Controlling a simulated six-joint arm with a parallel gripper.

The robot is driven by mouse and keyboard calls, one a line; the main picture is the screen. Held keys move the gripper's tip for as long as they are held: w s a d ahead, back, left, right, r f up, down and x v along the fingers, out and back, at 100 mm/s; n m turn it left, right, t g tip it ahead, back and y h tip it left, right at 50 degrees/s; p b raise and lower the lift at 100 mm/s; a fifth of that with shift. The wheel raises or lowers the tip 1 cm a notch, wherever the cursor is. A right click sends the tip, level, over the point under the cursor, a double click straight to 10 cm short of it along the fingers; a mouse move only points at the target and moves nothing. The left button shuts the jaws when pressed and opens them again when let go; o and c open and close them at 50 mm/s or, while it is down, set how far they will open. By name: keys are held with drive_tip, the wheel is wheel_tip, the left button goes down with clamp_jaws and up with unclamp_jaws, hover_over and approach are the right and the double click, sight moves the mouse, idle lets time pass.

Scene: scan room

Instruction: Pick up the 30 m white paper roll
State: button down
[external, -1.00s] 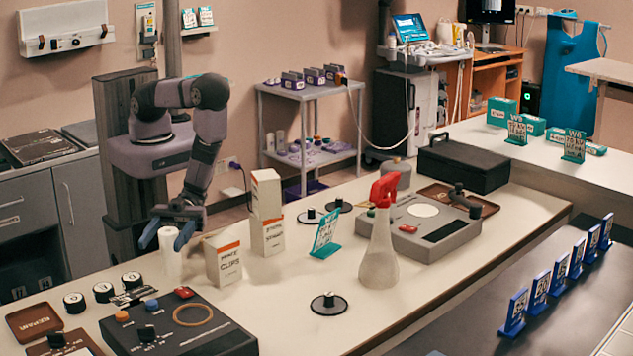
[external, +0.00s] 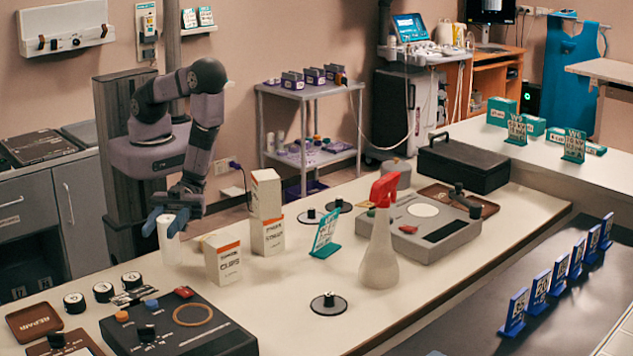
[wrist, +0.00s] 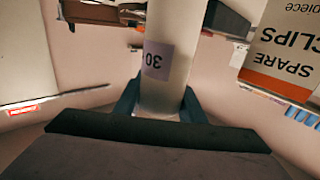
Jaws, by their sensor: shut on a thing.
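The white paper roll (external: 168,240) stands upright between the fingers of my gripper (external: 168,222) at the left part of the bench. In the wrist view the roll (wrist: 168,85) carries a label reading 30, seen upside down. My gripper (wrist: 160,105) is shut on the roll, with one dark blue finger on each side. I cannot tell from the external view whether the roll's bottom touches the bench.
A white and orange clips box (external: 223,260) stands close to the right of the roll, with two stacked boxes (external: 266,213) behind it. A dark control box (external: 180,328) and black spools (external: 103,291) lie in front. A spray bottle (external: 379,250) stands farther right.

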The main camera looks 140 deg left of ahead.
wheel_tip(320, 180, up, 7)
drive_tip(key=p, duration=0.3)
